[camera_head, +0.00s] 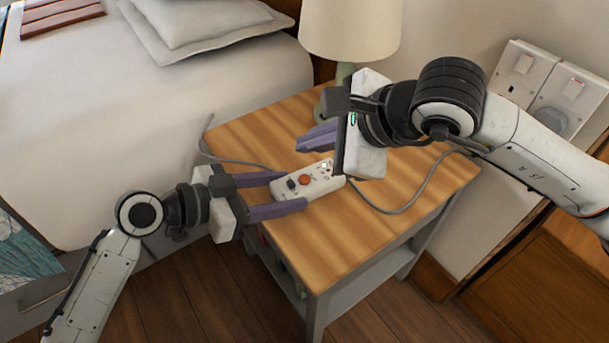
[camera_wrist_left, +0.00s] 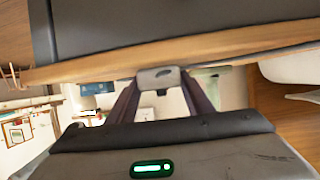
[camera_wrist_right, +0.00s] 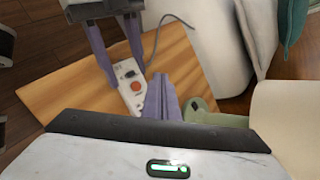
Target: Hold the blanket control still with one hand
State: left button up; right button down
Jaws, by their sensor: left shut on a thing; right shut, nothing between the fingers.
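The blanket control (camera_head: 313,185) is a white handset with an orange-red round button and a dark switch, lying on the wooden bedside table (camera_head: 275,127). My left gripper (camera_head: 291,193) is shut on the control, one finger along each side at its left end. The control's end also shows between the fingers in the left wrist view (camera_wrist_left: 158,77). My right gripper (camera_head: 310,141) is shut and empty, above and beside the control's far end. In the right wrist view its closed fingers (camera_wrist_right: 161,97) are beside the control (camera_wrist_right: 132,91); whether they touch it I cannot tell.
A grey cord (camera_head: 410,200) runs across the table from the control's right end, and another stretch lies toward the bed (camera_head: 150,110). A lamp (camera_head: 350,28) stands at the back of the table. Wall sockets (camera_head: 523,70) are at the right. The table's front is clear.

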dwell(0.5)
notch_tip(320, 180, up, 4)
jog(key=shift+f, duration=0.1)
jog(key=shift+f, duration=0.1)
send_near(304, 179)
jog(key=shift+w+a+f, duration=0.35)
jog(key=shift+w+a, duration=0.35)
jog(key=shift+w+a+f, duration=0.4)
jog(key=shift+w+a, duration=0.3)
jog(key=shift+w+a+f, duration=0.35)
jog(key=shift+w+a, duration=0.35)
jog(key=shift+f, duration=0.1)
dwell(0.6)
jog(key=shift+f, duration=0.35)
